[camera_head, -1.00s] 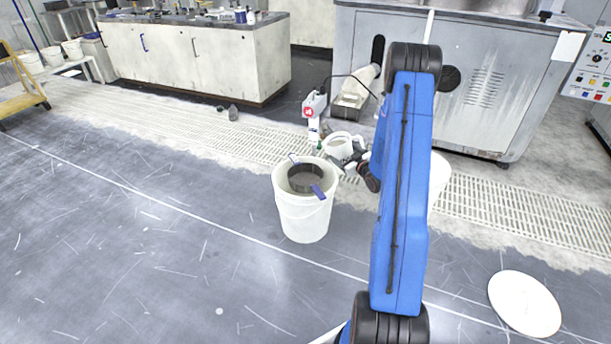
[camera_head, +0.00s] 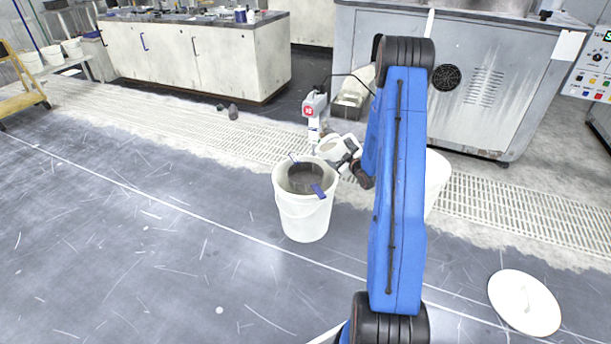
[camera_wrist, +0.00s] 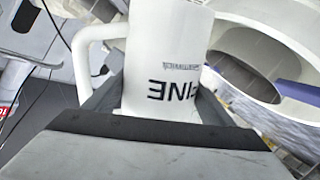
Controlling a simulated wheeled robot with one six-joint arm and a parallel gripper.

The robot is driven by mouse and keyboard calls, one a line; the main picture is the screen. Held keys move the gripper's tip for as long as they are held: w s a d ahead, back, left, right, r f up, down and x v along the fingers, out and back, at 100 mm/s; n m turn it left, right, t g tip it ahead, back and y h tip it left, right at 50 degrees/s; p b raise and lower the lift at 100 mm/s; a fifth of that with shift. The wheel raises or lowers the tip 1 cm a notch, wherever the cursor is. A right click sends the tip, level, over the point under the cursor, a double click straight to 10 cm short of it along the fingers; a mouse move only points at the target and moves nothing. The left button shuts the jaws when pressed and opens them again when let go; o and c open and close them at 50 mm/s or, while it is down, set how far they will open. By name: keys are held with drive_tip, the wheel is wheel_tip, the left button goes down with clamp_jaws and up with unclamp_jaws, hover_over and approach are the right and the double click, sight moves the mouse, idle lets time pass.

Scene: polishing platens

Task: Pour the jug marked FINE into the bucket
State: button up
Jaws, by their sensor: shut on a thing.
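The white jug (camera_wrist: 160,50) is gripped in my gripper, and its dark letters, upside down and partly hidden, read as FINE in the wrist view. In the head view the jug (camera_head: 338,149) is tilted toward the left, above the right rim of the white bucket (camera_head: 303,212). The bucket stands on the floor with a dark round sieve with blue handles (camera_head: 305,178) in its mouth. My gripper (camera_head: 350,160) is shut on the jug, to the right of the bucket. The bucket rim (camera_wrist: 285,55) also shows in the wrist view. No liquid stream is visible.
A grey-white device with a red label (camera_head: 311,108) stands behind the bucket. Another white bucket (camera_head: 436,182) is partly hidden behind my arm. A round white lid (camera_head: 524,303) lies on the floor at right. The floor left of the bucket is clear.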

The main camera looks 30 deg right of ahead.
sight(332, 159)
drive_tip(key=shift+w+a+r, duration=0.1)
drive_tip(key=shift+a, duration=0.1)
drive_tip(key=shift+a+n, duration=0.1)
drive_tip(key=shift+n, duration=0.2)
drive_tip(key=shift+f+h, duration=0.3)
drive_tip(key=shift+w+a+f+n+g+h+p, duration=0.15)
drive_tip(key=shift+f+n+g+p, duration=0.1)
drive_tip(key=shift+f+n+p, duration=0.25)
drive_tip(key=shift+s+a+f+n+g+h+p, duration=0.1)
drive_tip(key=shift+f+n+g+p, duration=0.1)
drive_tip(key=shift+f+n+p, duration=0.25)
drive_tip(key=shift+w+a+f+n+g+h+p, duration=0.15)
drive_tip(key=shift+f+n+g+p, duration=0.15)
drive_tip(key=shift+p, duration=0.35)
idle(1.3)
drive_tip(key=shift+w+a+f+n+g+h+p, duration=0.2)
drive_tip(key=shift+n+p, duration=0.25)
drive_tip(key=shift+p, duration=0.3)
drive_tip(key=shift+s+a+r+n+g+h+p, duration=0.15)
drive_tip(key=shift+n+h+p, duration=0.2)
drive_tip(key=shift+p, duration=0.4)
idle(2.8)
